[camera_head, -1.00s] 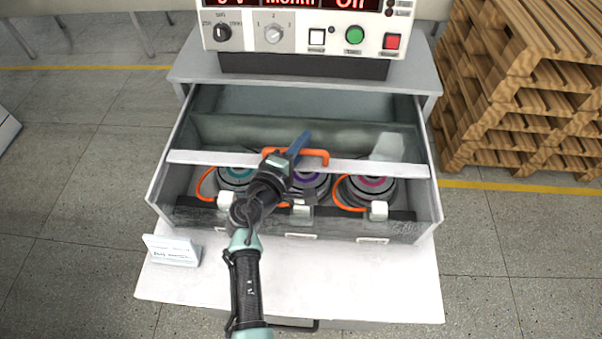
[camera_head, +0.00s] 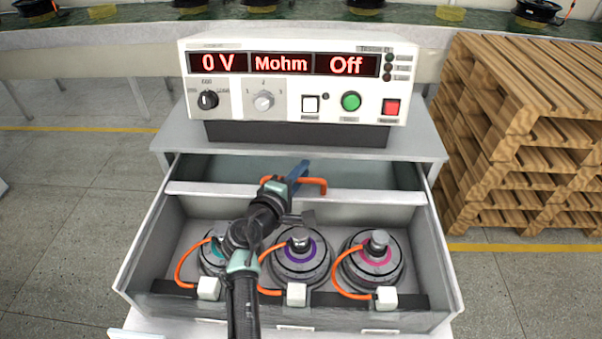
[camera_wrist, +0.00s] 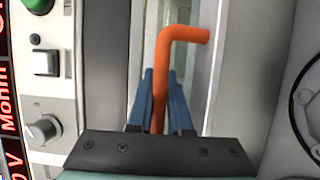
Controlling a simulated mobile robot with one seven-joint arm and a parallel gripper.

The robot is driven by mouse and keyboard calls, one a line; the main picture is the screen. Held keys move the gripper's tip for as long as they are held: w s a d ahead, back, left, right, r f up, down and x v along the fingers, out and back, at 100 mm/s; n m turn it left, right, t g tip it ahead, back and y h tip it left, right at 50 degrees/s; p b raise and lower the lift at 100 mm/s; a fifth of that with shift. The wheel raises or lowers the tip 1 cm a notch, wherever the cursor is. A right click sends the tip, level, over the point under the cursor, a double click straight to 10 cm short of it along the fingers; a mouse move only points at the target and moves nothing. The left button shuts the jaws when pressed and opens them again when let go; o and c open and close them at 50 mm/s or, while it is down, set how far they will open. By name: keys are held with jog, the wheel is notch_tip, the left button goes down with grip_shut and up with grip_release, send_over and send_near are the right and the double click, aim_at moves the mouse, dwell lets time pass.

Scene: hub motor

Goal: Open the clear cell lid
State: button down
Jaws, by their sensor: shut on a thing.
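The clear cell lid has a white front bar (camera_head: 370,196) that lies across the back part of the cell, below the tester. An orange handle (camera_head: 316,184) stands on this bar. My gripper (camera_head: 297,175) has its blue fingers shut on the handle. In the wrist view my gripper (camera_wrist: 160,85) has one finger on each side of the orange handle (camera_wrist: 186,35). The front of the cell (camera_head: 440,285) is uncovered, and several hub motors show there with no lid over them. My arm partly hides the left motor.
A purple-ringed motor (camera_head: 298,262) and a pink-ringed motor (camera_head: 373,262) sit in the cell with orange cables and white connectors. The tester (camera_head: 290,95) stands just behind, reading 0 V, Mohm, Off. Wooden pallets (camera_head: 525,140) are stacked at right.

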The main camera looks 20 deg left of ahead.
jog(key=c, duration=1.1)
grip_release()
jog(key=v, duration=1.3)
jog(key=shift+s+p, duration=0.1)
jog(key=shift+p, duration=0.3)
